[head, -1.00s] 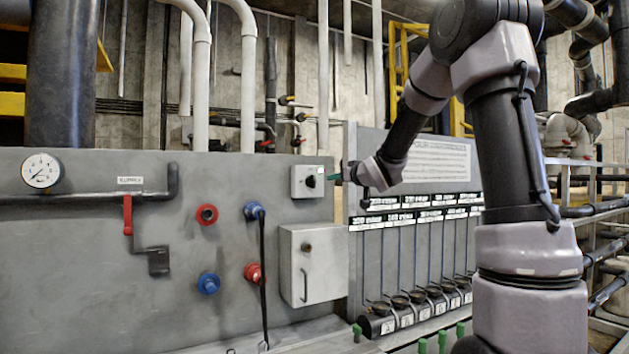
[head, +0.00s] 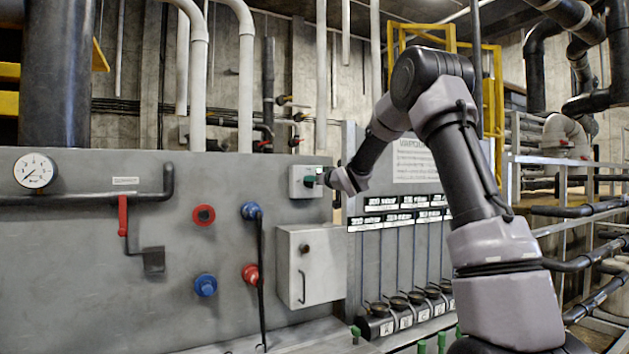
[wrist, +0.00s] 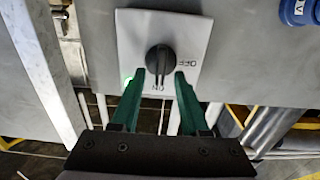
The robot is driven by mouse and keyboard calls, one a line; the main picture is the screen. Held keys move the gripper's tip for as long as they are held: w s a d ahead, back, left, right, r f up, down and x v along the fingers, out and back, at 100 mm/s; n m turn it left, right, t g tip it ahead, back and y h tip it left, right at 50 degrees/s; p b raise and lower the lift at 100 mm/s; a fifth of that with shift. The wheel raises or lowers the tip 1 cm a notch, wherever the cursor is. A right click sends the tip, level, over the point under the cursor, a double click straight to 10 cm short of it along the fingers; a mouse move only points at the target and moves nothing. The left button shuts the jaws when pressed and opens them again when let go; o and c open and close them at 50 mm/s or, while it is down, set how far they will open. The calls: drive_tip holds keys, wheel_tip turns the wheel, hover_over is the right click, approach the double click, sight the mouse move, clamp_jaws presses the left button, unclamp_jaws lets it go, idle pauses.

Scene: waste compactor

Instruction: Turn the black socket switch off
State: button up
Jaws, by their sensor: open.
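The black socket switch (wrist: 158,58) is a round knob with a raised bar on a white plate (wrist: 128,28). Its bar lies upright in the wrist view, in line with the "ON" mark below it; "OFF" is to its right. A green light glows at the plate's left edge. My gripper (wrist: 160,77) is open, its green fingers on either side of the knob's lower end. I cannot tell whether they touch it. In the head view the white plate (head: 299,190) is on the grey panel, and my gripper (head: 312,180) is at its right side, largely covering the knob.
The grey panel (head: 90,270) carries a red-handled valve (head: 123,215), red and blue connectors (head: 205,285) and a gauge (head: 36,171). A light grey box (head: 320,265) juts out below the switch. A blue connector (wrist: 298,12) is at the wrist view's top right.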

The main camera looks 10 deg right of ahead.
clamp_jaws()
drive_tip(key=shift+n, duration=0.3)
drive_tip(key=n, duration=0.5)
drive_tip(key=f+n, duration=0.1)
drive_tip(key=n, duration=0.5)
drive_tip(key=a+n, duration=0.1)
drive_tip(key=n, duration=0.5)
drive_tip(key=shift+s+a+f, duration=0.1)
drive_tip(key=shift+s+f, duration=0.05)
drive_tip(key=shift+n, duration=0.3)
idle(0.3)
